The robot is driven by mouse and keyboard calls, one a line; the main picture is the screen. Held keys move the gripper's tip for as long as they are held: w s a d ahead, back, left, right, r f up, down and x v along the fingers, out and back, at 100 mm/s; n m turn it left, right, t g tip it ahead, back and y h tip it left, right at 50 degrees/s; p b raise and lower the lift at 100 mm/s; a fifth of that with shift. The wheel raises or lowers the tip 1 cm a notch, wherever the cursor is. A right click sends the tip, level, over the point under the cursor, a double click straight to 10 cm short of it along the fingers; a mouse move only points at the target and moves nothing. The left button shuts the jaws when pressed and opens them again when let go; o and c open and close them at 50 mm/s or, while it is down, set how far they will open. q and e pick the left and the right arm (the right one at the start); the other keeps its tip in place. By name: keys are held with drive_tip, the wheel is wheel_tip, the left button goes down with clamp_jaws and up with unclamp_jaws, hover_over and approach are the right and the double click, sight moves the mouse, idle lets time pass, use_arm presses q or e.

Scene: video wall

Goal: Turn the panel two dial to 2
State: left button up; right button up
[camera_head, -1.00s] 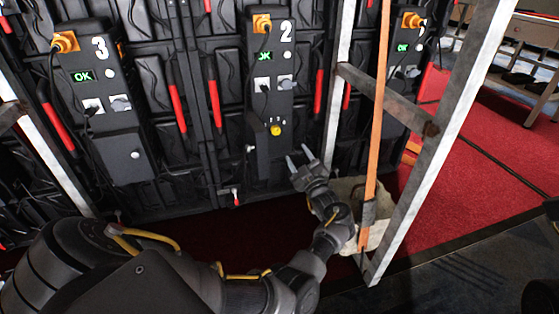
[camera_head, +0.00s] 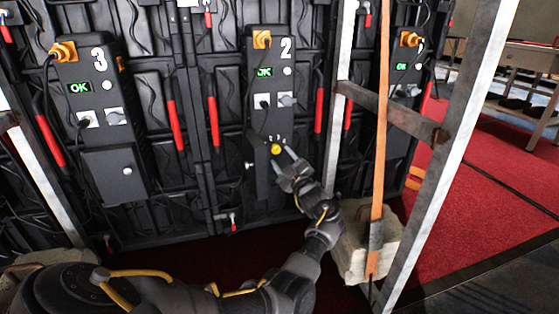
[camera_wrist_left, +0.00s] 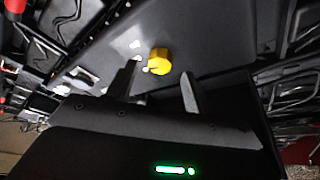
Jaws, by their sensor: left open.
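Panel two (camera_head: 285,75) is a tall black box marked 2, with a green OK display (camera_head: 265,72), in the middle of the head view. Its yellow dial (camera_head: 277,149) sits low on the panel, below small white marks too small to read. My left gripper (camera_head: 284,158) is open just below and right of the dial. In the left wrist view the yellow dial (camera_wrist_left: 158,62) shows ahead of the open left gripper (camera_wrist_left: 160,82), beyond and between its fingertips, apparently not gripped. My right gripper is not in view.
Panel three (camera_head: 92,100) stands to the left, and another panel (camera_head: 405,75) stands to the right. A metal frame post (camera_head: 450,150) and an orange strap (camera_head: 380,120) stand right of my left arm, with a pale block (camera_head: 355,245) at the base.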

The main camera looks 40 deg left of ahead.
sight(276, 149)
use_arm(q)
drive_tip(key=shift+b+x, duration=0.3)
drive_tip(key=shift+x, duration=0.95)
drive_tip(key=c, duration=1)
